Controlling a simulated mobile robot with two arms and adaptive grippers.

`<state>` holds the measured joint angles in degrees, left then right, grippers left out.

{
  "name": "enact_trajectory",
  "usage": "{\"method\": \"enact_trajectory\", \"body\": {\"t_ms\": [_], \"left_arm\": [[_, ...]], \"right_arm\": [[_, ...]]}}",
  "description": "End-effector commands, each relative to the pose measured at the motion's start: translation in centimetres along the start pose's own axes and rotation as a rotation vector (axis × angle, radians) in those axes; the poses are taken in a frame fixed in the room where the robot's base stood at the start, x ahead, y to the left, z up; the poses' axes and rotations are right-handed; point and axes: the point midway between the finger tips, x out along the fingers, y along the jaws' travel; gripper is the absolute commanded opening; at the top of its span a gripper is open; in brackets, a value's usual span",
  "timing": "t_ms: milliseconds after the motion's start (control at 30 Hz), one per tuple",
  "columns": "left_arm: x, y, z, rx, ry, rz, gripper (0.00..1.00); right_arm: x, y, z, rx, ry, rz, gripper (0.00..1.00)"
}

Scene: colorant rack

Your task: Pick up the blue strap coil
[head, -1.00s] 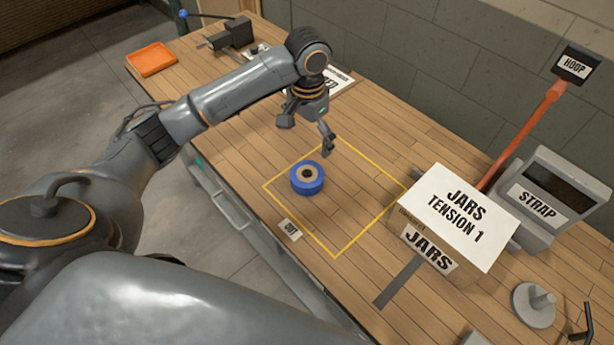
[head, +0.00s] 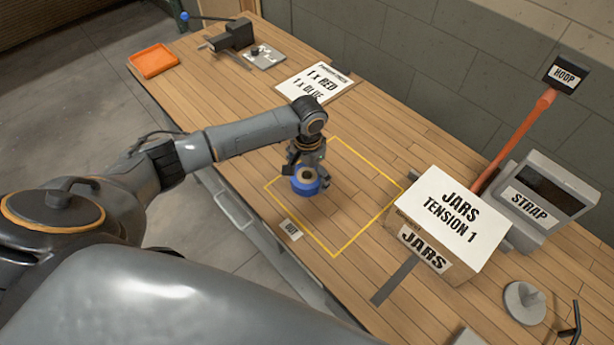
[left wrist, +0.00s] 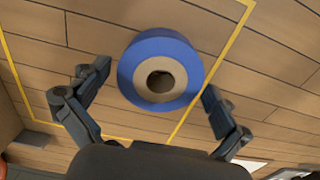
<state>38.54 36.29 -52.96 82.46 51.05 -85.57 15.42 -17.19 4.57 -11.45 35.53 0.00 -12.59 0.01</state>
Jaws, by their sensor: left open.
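The blue strap coil (head: 306,186) lies flat on the wooden bench inside the yellow outlined square, near its left corner. It has a tan core with a dark centre hole. My left gripper (head: 308,168) is at the coil, just above and behind it in the head view. In the left wrist view the coil (left wrist: 160,72) lies between the two open fingers (left wrist: 155,92), one on each side. The right finger looks very near the coil's edge; I cannot tell whether it touches. My right gripper is not in view.
A JARS box (head: 450,218) stands right of the square, with a STRAP dispenser (head: 540,200) and red-handled HOOP tool (head: 515,140) behind. An order card (head: 315,84) and orange tray (head: 154,60) lie toward the far end. The square's right part is clear.

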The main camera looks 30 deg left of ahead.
Motion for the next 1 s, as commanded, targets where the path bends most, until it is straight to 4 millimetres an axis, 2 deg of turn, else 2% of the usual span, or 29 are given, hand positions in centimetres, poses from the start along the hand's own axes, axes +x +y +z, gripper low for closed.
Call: {"method": "enact_trajectory", "body": {"t_ms": [167,400,433,767,867,1000], "left_arm": [[0.0,0.0,0.0,0.0,0.0,0.0,1.0],[0.0,0.0,0.0,0.0,0.0,0.0,0.51],[0.0,0.0,0.0,0.0,0.0,0.0,0.47],[-0.3,0.0,0.0,0.0,0.0,0.0,0.47],[-0.9,0.0,-0.1,-0.001,0.001,0.001,0.47],[-2.6,0.0,-0.2,0.0,0.004,0.0,0.47]], "right_arm": [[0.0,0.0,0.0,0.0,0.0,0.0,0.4],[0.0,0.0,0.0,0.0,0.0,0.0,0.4],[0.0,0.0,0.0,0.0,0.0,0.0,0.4],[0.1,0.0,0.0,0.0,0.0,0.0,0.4],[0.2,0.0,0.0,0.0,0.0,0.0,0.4],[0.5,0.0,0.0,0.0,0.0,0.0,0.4]]}}
